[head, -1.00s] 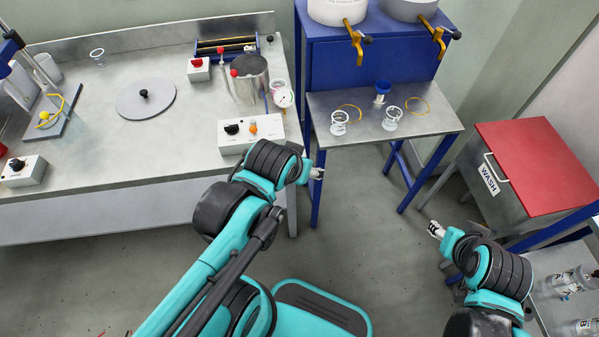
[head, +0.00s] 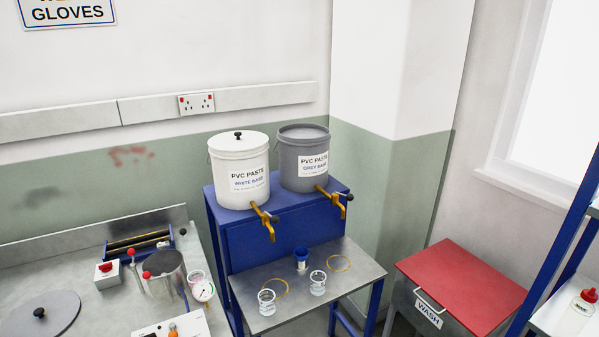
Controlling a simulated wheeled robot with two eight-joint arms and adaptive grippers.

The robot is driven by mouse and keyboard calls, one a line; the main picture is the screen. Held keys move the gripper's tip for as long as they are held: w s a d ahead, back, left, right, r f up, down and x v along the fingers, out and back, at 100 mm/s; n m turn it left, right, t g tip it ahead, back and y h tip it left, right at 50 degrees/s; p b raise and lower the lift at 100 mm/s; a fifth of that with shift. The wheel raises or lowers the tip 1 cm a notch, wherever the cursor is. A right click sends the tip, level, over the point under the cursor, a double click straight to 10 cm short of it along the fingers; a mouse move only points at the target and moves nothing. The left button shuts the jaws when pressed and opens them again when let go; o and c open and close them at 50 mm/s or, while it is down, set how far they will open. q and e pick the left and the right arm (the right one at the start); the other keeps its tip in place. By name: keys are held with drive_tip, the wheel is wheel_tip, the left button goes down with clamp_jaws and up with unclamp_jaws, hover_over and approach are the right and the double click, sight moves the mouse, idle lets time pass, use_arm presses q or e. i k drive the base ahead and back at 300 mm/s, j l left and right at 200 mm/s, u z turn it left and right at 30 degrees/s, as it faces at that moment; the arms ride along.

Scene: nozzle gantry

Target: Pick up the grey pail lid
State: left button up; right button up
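A flat grey round lid with a black knob (head: 40,318) lies on the left bench, cut by the bottom left of the head view. The grey pail (head: 304,170), labelled PVC PASTE GREY BASE, stands on the blue stand. Its top shows a raised rim and grey inside it, with no knob, so it looks open. The white pail (head: 239,178) beside it has a white lid with a black knob on. Neither of my grippers is in view.
The blue stand (head: 240,246) has two yellow taps above a metal shelf (head: 345,300) with clear cups, a blue cup and yellow rings. A lidded metal pot (head: 165,276), gauge and switch boxes stand on the left bench. A red-topped wash bin (head: 462,285) is at right.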

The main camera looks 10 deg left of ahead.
sight(49, 313)
drive_tip(key=u, duration=2)
drive_tip(key=z, duration=1.85)
drive_tip(key=i+j+u, duration=0.15)
drive_tip(key=j, duration=0.3)
drive_tip(key=i+j+u, duration=0.1)
drive_tip(key=j, duration=0.3)
drive_tip(key=i+j+u, duration=0.15)
drive_tip(key=j, duration=0.25)
drive_tip(key=i+j+u, duration=0.15)
drive_tip(key=j, duration=0.25)
drive_tip(key=i, duration=0.05)
